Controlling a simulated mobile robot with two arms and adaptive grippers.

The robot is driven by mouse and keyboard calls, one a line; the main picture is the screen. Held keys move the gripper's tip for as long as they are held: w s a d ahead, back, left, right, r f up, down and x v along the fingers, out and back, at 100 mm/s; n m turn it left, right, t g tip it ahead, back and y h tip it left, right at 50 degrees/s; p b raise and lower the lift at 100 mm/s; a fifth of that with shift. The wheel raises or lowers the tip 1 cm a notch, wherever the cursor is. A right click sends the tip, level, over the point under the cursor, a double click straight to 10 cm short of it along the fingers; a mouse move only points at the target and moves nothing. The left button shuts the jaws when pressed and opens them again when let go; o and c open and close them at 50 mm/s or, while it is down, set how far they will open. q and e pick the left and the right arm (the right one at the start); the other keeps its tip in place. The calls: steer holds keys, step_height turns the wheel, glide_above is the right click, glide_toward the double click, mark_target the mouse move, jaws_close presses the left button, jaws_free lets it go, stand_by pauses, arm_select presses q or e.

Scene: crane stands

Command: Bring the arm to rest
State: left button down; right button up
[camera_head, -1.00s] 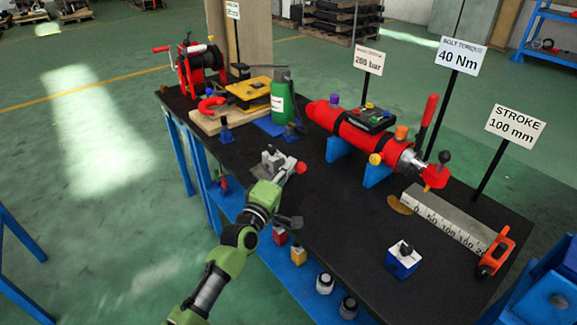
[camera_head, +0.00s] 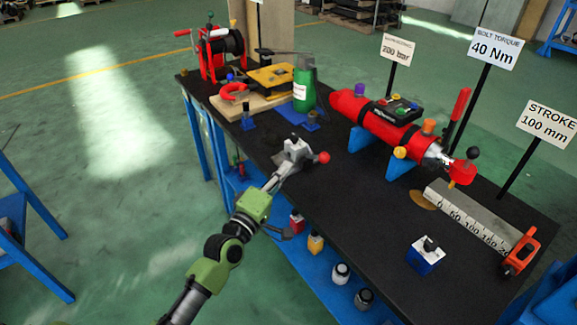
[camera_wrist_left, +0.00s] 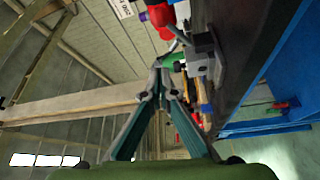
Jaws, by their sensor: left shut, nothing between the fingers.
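My left arm comes in from the lower left in the head view. My left gripper (camera_head: 280,178) is shut and empty at the near edge of the black bench top (camera_head: 350,215). Its tips are just in front of a grey metal fixture with a red ball knob (camera_head: 323,157); whether they touch it cannot be told. In the left wrist view the fingers of the left gripper (camera_wrist_left: 163,72) meet at their tips with nothing between them. The grey fixture (camera_wrist_left: 203,50) is to the right of the tips there. My right gripper is not in view.
A red cylinder (camera_head: 375,125) on blue supports, a green bottle (camera_head: 304,85), a red winch (camera_head: 218,50) and a blue block (camera_head: 425,258) stand on the bench. Small containers sit on the blue lower shelf (camera_head: 310,275).

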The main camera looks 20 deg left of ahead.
arm_select(q)
steer(key=s+d+f+m+g, duration=0.3)
steer(key=s+f+m+g, duration=0.15)
steer(key=s+f, duration=0.2)
steer(key=s+d+f+m+g, duration=0.3)
steer(key=s+f+m, duration=0.25)
steer(key=s, duration=0.25)
steer(key=s+a+f+m+g+y, duration=0.1)
steer(key=s+a+f+m+g, duration=0.15)
steer(key=s, duration=0.45)
steer(key=s+a+f+m+g+y, duration=0.1)
steer(key=s+a+g+y, duration=0.15)
steer(key=s, duration=0.55)
steer(key=s+a+f+m+g, duration=0.2)
steer(key=s+g, duration=0.1)
steer(key=s, duration=0.4)
step_height(320, 180, down, 25)
steer(key=s+a+f+g, duration=0.2)
steer(key=s+a+f, duration=0.1)
steer(key=s+f, duration=1.4)
steer(key=shift+s+f, duration=0.25)
steer(key=shift+s, duration=0.65)
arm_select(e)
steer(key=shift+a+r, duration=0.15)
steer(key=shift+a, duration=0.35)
